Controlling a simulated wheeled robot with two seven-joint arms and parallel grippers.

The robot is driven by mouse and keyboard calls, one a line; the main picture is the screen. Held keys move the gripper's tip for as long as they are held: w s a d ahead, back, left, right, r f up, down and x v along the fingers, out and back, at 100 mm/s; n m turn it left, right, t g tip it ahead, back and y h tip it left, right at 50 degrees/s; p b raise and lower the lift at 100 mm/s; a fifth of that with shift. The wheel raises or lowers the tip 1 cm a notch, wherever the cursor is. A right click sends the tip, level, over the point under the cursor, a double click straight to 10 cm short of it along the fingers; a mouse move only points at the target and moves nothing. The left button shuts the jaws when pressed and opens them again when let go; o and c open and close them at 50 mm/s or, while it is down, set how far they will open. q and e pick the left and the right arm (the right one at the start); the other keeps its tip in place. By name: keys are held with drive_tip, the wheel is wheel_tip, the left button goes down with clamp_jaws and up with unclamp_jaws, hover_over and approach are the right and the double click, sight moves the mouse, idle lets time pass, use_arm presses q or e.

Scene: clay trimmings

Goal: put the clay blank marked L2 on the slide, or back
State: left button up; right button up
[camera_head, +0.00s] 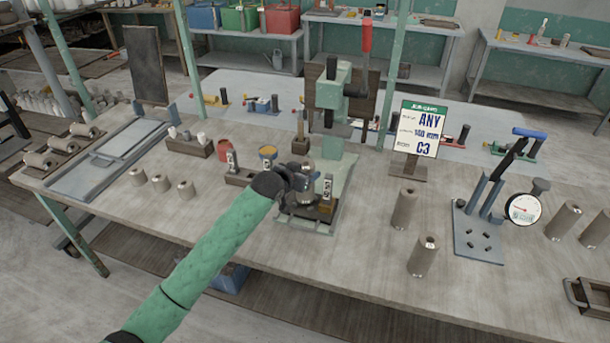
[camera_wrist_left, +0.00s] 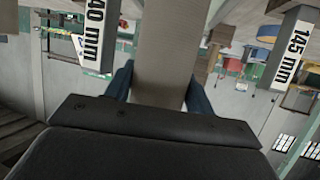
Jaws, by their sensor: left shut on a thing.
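My left gripper (camera_head: 298,182) is at the green press (camera_head: 333,95), over its base. In the left wrist view its blue fingers (camera_wrist_left: 158,88) are shut on a plain grey-brown clay blank (camera_wrist_left: 165,45), which runs up out of that picture. No L2 mark shows on it. In the head view the gripper mostly hides the blank, and I cannot tell whether it touches the press base (camera_head: 312,226). I cannot tell for sure which part is the slide. My right gripper is not in view.
A job card (camera_head: 419,128) reads ANY, 140 mm, C3. Short blanks (camera_head: 160,182) stand left, tall ones (camera_head: 423,257) right. A dial gauge stand (camera_head: 478,235) is farther right. The front table middle is clear.

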use_arm(q)
drive_tip(key=shift+f, duration=0.95)
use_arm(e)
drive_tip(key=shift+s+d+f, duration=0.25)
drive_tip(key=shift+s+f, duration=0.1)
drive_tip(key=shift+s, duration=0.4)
use_arm(q)
drive_tip(key=shift+f, duration=0.15)
drive_tip(key=o, duration=1.3)
drive_tip(key=shift+o, duration=0.6)
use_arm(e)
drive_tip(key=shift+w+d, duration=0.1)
use_arm(q)
drive_tip(key=shift+s+a, duration=0.3)
drive_tip(key=shift+s, duration=0.15)
drive_tip(key=b+v, duration=0.3)
drive_tip(key=v, duration=0.8)
drive_tip(key=shift+r+b, duration=0.2)
drive_tip(key=shift+b, duration=0.1)
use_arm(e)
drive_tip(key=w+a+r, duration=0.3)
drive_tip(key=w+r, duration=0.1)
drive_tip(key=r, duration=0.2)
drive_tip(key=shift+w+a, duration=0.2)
